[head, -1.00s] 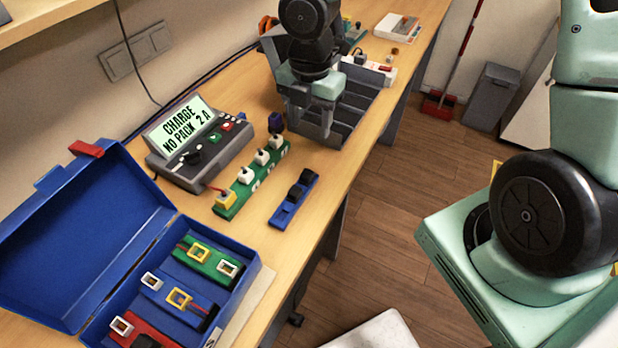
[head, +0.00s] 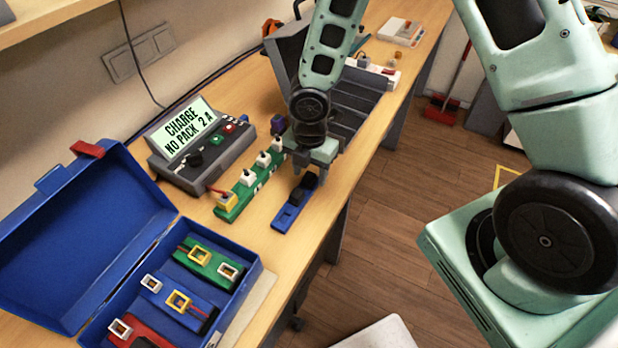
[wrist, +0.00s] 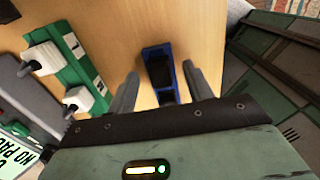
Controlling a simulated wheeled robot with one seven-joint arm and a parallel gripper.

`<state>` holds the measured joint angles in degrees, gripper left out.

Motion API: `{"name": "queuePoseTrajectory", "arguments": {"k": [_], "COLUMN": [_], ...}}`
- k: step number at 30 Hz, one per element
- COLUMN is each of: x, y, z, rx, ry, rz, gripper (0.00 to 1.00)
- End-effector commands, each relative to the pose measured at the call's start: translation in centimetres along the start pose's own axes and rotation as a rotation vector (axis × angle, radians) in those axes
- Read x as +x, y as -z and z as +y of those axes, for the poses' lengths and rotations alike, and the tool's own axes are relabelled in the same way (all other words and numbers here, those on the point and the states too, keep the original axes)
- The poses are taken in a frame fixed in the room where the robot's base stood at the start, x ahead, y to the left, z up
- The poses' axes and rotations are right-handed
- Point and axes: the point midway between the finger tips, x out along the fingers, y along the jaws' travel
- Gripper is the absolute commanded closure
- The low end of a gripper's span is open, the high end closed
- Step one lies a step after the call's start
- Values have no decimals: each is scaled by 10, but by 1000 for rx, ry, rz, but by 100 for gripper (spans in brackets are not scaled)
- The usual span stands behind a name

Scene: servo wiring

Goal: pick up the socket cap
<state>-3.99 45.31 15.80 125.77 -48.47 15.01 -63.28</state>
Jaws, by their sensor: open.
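A blue strip (head: 286,217) lies on the workbench, with black raised pieces (head: 297,195) on it; I take one of these as the socket cap, but cannot be sure. My gripper (head: 309,170) is above the strip's far end and partly hides it. In the wrist view the black piece (wrist: 159,70) sits in the blue strip (wrist: 152,49) between my open fingers (wrist: 158,76). The fingers appear apart from it, and nothing is held. The strip's near end is hidden by the gripper body in the wrist view.
A green strip (head: 229,211) with white plugs and a yellow plug lies left of the blue strip. A charger (head: 190,150) stands behind it. An open blue case (head: 255,275) is at the near left. A grey tray (head: 362,97) is at the far side.

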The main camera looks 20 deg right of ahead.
Motion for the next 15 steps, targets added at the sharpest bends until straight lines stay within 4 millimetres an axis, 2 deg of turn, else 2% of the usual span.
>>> {"name": "queuePoseTrajectory", "arguments": {"k": [3, 9, 10, 12, 15], "x": [7, 8, 8, 8, 8], "y": [0, 0, 0, 0, 0], "z": [0, 0, 0, 0, 0], "rx": [0, 1, 1, 1, 1], "ry": [0, -1, -1, -1, -1], "rz": [0, 0, 0, 0, 0], "gripper": [49, 49, 55, 74, 97]}}
